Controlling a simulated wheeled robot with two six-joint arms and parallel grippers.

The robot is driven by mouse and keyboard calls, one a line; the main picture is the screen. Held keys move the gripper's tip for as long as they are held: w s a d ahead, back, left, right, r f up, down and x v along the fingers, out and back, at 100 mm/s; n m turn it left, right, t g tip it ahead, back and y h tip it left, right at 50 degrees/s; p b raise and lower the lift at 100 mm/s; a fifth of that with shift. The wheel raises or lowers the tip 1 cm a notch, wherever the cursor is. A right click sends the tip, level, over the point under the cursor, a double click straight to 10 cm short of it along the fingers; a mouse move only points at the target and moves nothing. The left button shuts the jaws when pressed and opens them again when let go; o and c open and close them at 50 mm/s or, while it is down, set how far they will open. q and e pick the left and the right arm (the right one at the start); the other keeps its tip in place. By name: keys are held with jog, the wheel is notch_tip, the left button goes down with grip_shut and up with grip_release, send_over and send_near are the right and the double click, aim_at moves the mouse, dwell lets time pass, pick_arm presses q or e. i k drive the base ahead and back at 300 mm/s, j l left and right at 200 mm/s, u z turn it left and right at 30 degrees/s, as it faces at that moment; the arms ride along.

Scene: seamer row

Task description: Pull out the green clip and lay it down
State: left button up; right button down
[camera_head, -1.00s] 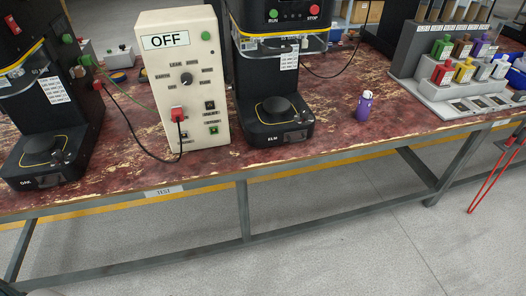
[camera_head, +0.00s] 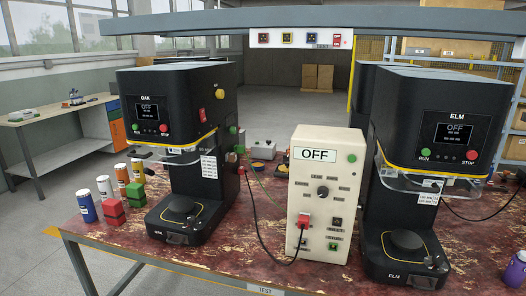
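Small green parts show on the right side of the black OAK machine (camera_head: 187,140). A small clip-like part there (camera_head: 240,149) has a thin green wire near it running toward the cream tester box; it is too small to tell its exact shape or hold. A round green part (camera_head: 233,130) sits just above it. Below, a red clip (camera_head: 241,170) has a black cable that loops to a red plug (camera_head: 304,221) on the front of the tester box (camera_head: 322,200), whose sign reads OFF. Neither of my grippers is in view.
The ELM machine (camera_head: 430,160) stands right of the tester box. Red and green blocks (camera_head: 135,193) and several bottles (camera_head: 87,207) stand left of OAK on the worn red bench (camera_head: 215,262). An overhead beam (camera_head: 300,19) crosses above. Bare bench shows in front of the tester box.

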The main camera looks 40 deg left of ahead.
aim_at(240, 149)
jog(key=u, duration=1.55)
jog(key=i+z, duration=0.3)
jog(key=i, duration=0.15)
jog(key=i+j+z, duration=0.3)
jog(key=i, duration=0.2)
